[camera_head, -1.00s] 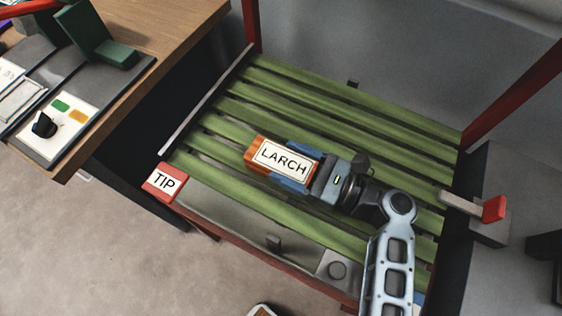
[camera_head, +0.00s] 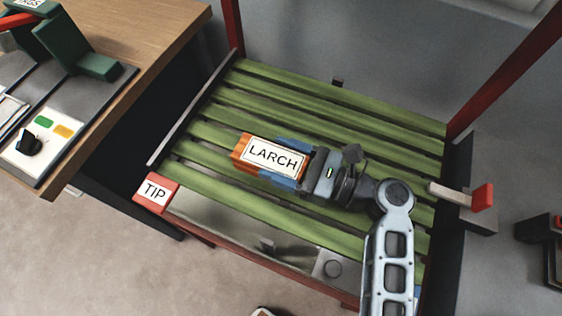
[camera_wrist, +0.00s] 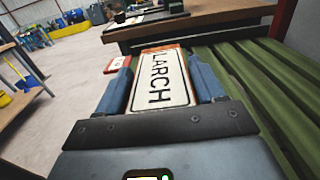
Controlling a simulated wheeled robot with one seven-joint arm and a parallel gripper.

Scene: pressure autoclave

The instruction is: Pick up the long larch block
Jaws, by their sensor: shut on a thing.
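The larch block (camera_head: 272,158) is orange-brown with a white label reading LARCH. It is over the green slatted rack (camera_head: 310,228) in the head view. My gripper (camera_head: 292,160) is shut on it, with a blue finger on each long side. In the wrist view the block (camera_wrist: 160,79) points away from my gripper (camera_wrist: 166,88), label up, between the two blue fingers. Its near end is hidden by my gripper. I cannot tell whether its underside touches the slats.
A red TIP tag (camera_head: 156,191) is at the rack's front left corner. A wooden bench (camera_head: 150,28) with a control panel (camera_head: 45,145) stands at the left. Red posts (camera_head: 505,75) rise behind the rack. A red-tipped lever (camera_head: 482,197) is at the right.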

